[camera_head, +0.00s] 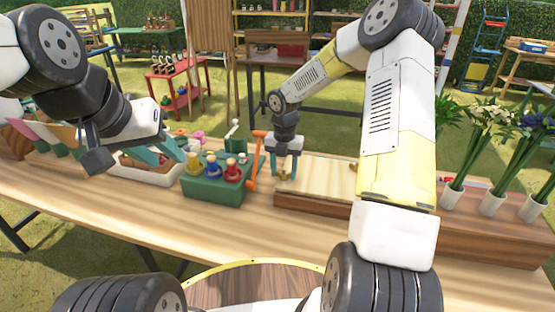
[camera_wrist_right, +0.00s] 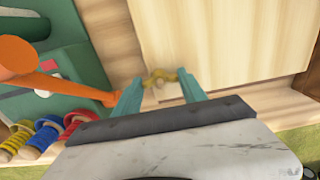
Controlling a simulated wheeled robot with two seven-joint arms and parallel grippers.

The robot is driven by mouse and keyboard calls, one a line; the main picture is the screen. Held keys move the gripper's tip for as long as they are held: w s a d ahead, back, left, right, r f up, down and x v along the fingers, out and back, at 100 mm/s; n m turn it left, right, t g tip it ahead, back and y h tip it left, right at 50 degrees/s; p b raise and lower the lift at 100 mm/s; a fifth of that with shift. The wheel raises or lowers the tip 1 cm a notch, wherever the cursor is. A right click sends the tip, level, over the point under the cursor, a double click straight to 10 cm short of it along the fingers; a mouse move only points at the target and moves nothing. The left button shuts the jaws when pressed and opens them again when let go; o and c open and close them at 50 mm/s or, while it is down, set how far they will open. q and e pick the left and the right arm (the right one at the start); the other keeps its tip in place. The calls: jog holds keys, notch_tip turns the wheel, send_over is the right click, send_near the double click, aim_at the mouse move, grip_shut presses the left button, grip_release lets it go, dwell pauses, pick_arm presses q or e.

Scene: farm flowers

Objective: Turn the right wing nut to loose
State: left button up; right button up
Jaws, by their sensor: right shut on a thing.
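A brass wing nut (camera_wrist_right: 160,77) sits at the near left part of a pale wooden board (camera_wrist_right: 220,40), between the teal fingers of my right gripper (camera_wrist_right: 159,84). In the head view my right gripper (camera_head: 284,172) points down at the left end of the board (camera_head: 325,174), shut on this nut, which the fingers partly hide. A second small brass piece (camera_head: 353,166), likely the other wing nut, shows farther right on the board, partly behind my right arm. My left gripper (camera_head: 160,151) hangs over the white tray at the left, its teal fingers apart and empty.
A green box (camera_head: 205,190) with several coloured spools stands just left of the board, with an orange lever (camera_head: 254,160) close to my right gripper. A white tray (camera_head: 150,177) lies farther left. Flowers in white vases (camera_head: 490,205) stand at the right. The table's front strip is clear.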

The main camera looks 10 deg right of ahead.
dwell(0.4)
jog(key=o, duration=1.4)
jog(key=shift+c, duration=0.2)
jog(key=shift+r, duration=0.1)
notch_tip(320, 180, up, 8)
jog(key=shift+f, duration=0.2)
